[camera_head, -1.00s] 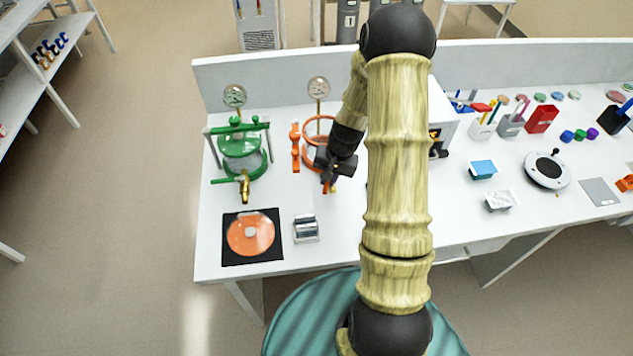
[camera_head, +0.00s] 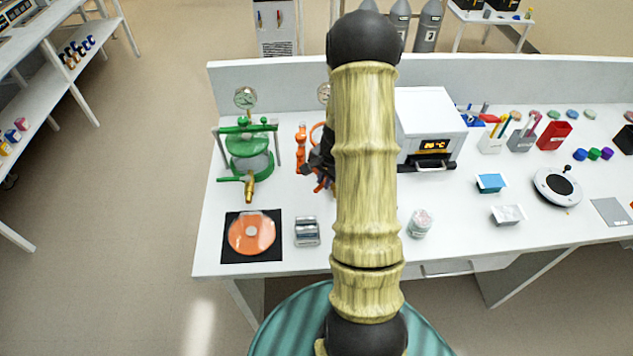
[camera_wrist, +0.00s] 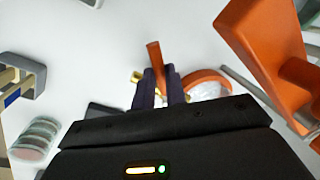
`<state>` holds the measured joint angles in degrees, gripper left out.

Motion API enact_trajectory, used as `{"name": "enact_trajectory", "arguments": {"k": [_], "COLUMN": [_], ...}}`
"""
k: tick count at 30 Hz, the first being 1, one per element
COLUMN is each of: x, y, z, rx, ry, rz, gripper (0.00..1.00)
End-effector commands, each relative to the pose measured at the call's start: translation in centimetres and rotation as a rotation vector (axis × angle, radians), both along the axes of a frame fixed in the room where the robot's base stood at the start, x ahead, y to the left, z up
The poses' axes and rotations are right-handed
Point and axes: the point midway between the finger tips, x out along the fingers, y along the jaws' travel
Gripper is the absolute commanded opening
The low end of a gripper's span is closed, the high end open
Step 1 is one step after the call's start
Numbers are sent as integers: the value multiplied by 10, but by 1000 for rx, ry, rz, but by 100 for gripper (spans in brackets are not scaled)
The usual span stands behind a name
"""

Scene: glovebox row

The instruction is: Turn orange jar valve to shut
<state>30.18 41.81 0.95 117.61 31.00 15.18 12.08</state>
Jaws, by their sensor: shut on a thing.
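The orange jar (camera_head: 300,150) stands on the bench right of the green jar (camera_head: 250,155); my arm hides most of it in the head view. The wrist view shows part of its orange ring (camera_wrist: 208,78) and a large orange clamp part (camera_wrist: 262,45). My gripper (camera_wrist: 160,84) is shut on the orange valve handle (camera_wrist: 154,54), which sticks out between its two dark fingers. A bit of brass valve body (camera_wrist: 137,76) shows beside the left finger. In the head view my gripper (camera_head: 320,172) is partly hidden by my arm. I cannot tell the valve's exact angle.
An orange disc on a black mat (camera_head: 252,236) and a small metal block (camera_head: 307,231) lie in front of the jars. A white oven (camera_head: 430,130) stands to the right, with a small lidded glass jar (camera_head: 420,223) in front. The green jar is close on the left.

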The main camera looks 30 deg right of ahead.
Motion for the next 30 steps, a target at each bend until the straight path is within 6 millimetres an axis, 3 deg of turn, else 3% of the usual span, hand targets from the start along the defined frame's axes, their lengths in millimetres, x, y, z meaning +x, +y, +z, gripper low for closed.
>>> {"name": "enact_trajectory", "arguments": {"k": [16,17,19,30], "x": [-1,-1,-1,-1], "y": [-6,-6,-6,-5], "z": [1,1,1,2], "rx": [-1,-1,-1,-1], "ry": [-2,-2,-2,-1], "rz": [-33,-32,-32,-30], "gripper": [0,19,33,35]}}
